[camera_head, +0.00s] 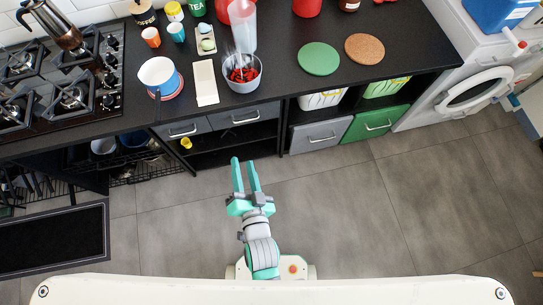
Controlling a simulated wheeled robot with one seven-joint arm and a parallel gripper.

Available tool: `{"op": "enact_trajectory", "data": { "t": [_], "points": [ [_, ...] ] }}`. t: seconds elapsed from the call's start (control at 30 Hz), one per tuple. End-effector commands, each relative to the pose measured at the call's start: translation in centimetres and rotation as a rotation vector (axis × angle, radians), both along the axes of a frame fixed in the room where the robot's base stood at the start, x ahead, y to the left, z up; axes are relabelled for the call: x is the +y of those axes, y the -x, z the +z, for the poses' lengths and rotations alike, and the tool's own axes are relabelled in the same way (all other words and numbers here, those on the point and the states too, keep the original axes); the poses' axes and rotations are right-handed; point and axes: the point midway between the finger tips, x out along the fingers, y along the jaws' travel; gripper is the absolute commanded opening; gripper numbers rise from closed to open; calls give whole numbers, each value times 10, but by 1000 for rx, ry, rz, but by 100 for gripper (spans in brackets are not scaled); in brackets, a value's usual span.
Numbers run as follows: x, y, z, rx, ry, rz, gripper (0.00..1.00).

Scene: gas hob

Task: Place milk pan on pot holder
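A green round mat (319,59) and a brown, cork-like round mat (364,48) lie flat and bare on the right part of the counter. I cannot tell which is the pot holder. My gripper (243,161) is over the grey floor in front of the drawers, its two green fingers apart with nothing between them. It is well away from the pan and the mats.
The gas hob (62,79) with a moka pot (52,25) is at the left. A white board (205,83) and a bowl of red food (241,74) stand between pan and mats. Cups, an egg tray and canisters line the back. The floor around my gripper is clear.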

Motion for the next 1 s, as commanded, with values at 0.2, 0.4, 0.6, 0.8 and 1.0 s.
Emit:
{"op": "enact_trajectory", "data": {
  "t": [0.2, 0.4, 0.6, 0.8, 1.0],
  "points": [
    [-51, 70, 5, -45, 300, -58, 33],
    [-76, 122, 23, -74, 550, -74, 33],
    [-83, 147, 37, -87, 683, -72, 33],
    [-84, 151, 39, -92, 705, -71, 33],
    [-84, 150, 39, -92, 703, -71, 33]
  ]
}}
